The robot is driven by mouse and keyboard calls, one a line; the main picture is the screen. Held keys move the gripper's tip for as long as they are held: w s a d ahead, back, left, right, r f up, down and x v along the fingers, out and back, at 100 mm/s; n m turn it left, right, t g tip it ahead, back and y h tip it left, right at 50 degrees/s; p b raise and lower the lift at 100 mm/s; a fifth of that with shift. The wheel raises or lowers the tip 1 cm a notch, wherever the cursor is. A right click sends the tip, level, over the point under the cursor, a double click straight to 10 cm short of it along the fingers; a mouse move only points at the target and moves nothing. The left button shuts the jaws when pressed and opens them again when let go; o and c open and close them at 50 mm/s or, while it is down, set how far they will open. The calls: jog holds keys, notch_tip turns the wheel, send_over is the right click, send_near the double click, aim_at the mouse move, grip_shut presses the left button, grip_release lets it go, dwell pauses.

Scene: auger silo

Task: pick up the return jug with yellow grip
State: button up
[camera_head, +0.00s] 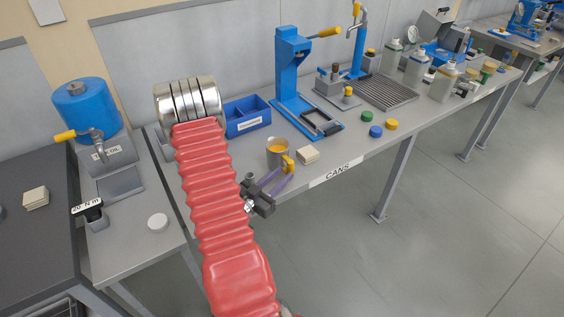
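The return jug (276,148) is a small grey metal cup with an orange-yellow inside and a yellow grip (289,163). It stands upright on the grey bench near the front edge, by the CANS label. My gripper (284,175) reaches toward it from the lower left on my red ribbed arm. Its two purple fingers are apart, with their tips close to the yellow grip. I cannot tell whether the grip lies between the fingers or whether they touch it.
A beige block (308,155) sits just right of the jug. Green (367,117), blue (375,131) and yellow (391,124) caps lie to the right. Open floor lies in front.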

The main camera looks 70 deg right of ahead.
aim_at(288, 170)
jog(key=shift+x, duration=2.6)
jog(key=shift+s+r, duration=0.15)
jog(key=shift+c, duration=0.3)
grip_shut()
